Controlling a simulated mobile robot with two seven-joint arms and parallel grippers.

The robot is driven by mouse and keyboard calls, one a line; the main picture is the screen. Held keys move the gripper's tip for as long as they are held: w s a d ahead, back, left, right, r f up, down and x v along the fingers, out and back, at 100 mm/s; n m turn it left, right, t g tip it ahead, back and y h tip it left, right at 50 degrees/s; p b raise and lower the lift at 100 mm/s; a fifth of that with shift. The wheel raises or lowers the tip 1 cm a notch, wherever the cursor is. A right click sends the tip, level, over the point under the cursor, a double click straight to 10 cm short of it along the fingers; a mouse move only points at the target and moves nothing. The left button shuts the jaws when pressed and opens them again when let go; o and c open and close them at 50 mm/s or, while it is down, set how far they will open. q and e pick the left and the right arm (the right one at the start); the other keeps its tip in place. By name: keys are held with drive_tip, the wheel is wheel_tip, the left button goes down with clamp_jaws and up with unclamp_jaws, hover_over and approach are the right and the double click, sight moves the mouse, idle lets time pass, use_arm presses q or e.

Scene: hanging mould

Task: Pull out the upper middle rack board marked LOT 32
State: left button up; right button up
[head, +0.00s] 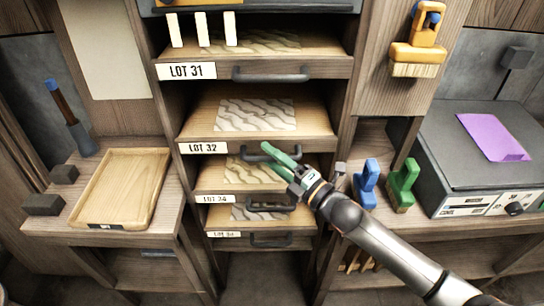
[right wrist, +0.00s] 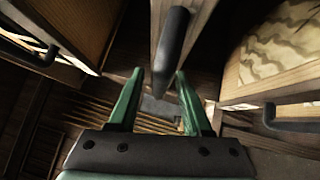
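The board marked LOT 32 (head: 205,148) is a wooden shelf board in the upper middle of the rack, with a grey wavy-patterned sheet on it. Its dark bar handle (head: 252,156) is on the front edge, partly hidden by my right gripper. My right gripper (head: 268,153) has green fingers and is at the right part of this handle. In the right wrist view the fingers (right wrist: 158,74) are apart, with a dark handle bar (right wrist: 172,45) in line with the gap between them. I cannot tell whether they touch it. My left gripper is not in view.
The LOT 31 board (head: 187,71) with its handle (head: 272,75) is above; two more handled boards, including LOT 34 (head: 214,198), are below. A wooden tray (head: 122,185) is at left. Blue (head: 366,182) and green (head: 403,184) blocks stand right of the rack.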

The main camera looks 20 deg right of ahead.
clamp_jaws()
idle(1.3)
